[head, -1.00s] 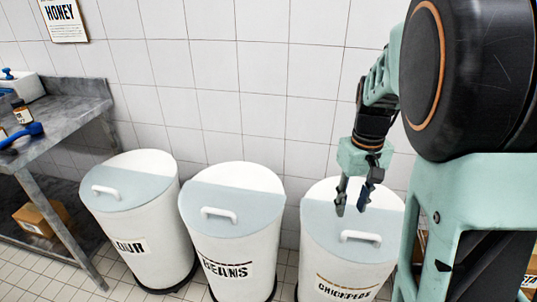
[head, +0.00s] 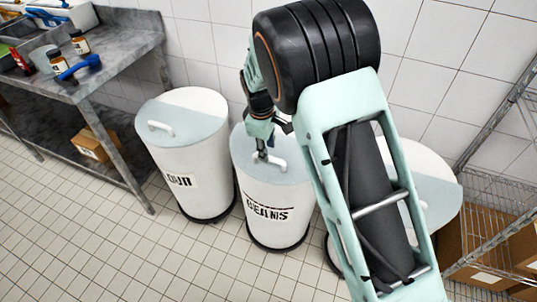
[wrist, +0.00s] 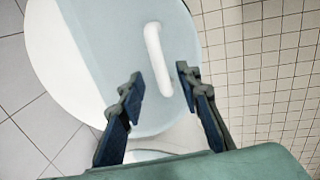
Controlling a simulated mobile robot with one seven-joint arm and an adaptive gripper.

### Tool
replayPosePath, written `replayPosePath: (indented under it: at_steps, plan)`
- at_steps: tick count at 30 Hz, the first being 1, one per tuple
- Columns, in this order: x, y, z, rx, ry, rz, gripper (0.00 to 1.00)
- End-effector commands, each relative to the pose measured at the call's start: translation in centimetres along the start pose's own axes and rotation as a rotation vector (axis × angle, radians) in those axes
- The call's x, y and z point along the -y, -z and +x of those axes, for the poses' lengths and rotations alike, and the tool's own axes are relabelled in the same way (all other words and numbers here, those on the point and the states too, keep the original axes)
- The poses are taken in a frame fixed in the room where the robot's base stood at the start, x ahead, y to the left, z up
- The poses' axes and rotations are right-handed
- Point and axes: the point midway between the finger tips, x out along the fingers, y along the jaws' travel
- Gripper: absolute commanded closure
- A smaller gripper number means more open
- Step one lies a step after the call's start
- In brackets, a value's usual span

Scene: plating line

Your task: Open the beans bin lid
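The beans bin (head: 262,228) is a white round bin with a BEANS label, standing in the middle of the bin row. Its pale blue hinged lid (head: 246,174) lies shut, with a white bar handle (head: 279,163). My gripper (head: 262,156) is over this lid at the handle, and my arm hides part of the bin's right side. In the wrist view the gripper (wrist: 160,77) is open, with one finger on each side of the white handle (wrist: 154,50). Whether the fingers touch the handle I cannot tell.
A bin with a partly readable label (head: 190,172) stands to the left, lid shut. Another bin (head: 437,195) stands right, mostly behind my arm. A grey metal table (head: 125,50) is at left, a wire rack (head: 500,200) at right. The tiled floor in front is clear.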

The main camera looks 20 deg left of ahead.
Motion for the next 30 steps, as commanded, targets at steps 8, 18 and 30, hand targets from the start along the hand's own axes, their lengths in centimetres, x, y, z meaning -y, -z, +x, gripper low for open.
replayPosePath:
  at_steps: [8, 18, 30]
  plan:
    - [-0.1, 0.0, 3.6, 0.000, 0.000, 0.003, 0.68]
    - [-0.1, -0.1, 4.2, 0.000, -0.001, 0.002, 0.68]
    - [-0.1, -0.1, 4.1, 0.000, -0.001, 0.002, 1.00]
